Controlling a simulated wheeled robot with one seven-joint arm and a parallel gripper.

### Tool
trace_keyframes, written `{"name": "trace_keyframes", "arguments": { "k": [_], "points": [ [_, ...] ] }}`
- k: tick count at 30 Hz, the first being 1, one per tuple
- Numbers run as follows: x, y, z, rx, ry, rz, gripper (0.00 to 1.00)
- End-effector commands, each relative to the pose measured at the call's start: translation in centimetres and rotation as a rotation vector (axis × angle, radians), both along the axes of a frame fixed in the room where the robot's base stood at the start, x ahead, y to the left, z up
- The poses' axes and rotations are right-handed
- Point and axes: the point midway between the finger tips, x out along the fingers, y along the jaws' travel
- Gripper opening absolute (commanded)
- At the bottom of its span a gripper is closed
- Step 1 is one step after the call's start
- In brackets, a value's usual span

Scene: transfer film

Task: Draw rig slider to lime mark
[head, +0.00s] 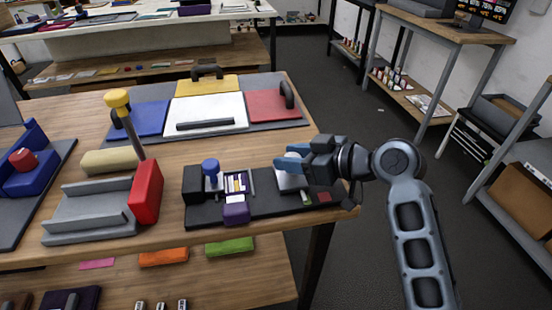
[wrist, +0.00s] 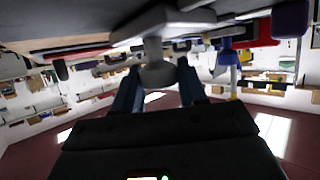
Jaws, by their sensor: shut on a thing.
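The rig (head: 262,208) is a long dark base near the table's right front edge. Its slider (head: 288,184) is a pale grey block toward the right end of the base. A small lime mark (head: 306,198) lies on the base beside the slider's front right corner. My gripper (head: 287,161) reaches in from the right and is shut on the slider's knob. The fingers partly hide the knob in the head view.
On the rig's left stand a blue-topped knob (head: 210,168), a striped panel (head: 237,184) and a purple block (head: 236,214). A dark red patch (head: 323,197) lies right of the lime mark. A grey channel fixture (head: 90,210) with a red end block (head: 147,192) stands left.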

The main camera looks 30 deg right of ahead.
Motion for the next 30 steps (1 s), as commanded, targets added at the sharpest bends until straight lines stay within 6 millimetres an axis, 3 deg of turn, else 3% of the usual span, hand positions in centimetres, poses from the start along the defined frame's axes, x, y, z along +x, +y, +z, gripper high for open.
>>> {"name": "trace_keyframes", "arguments": {
  "k": [10,11,17,26,30],
  "points": [
    [-0.2,-0.7,0.1,-0.001,-0.001,-0.001,0.00],
    [-0.2,-0.7,0.1,-0.001,-0.001,-0.001,0.42],
    [-0.2,-0.7,0.1,-0.001,-0.001,-0.001,0.61],
    [-0.4,-0.8,0.1,0.000,-0.001,-0.002,0.63],
    [-1.6,-1.5,0.6,-0.001,-0.001,-0.004,0.63]
  ]
}}
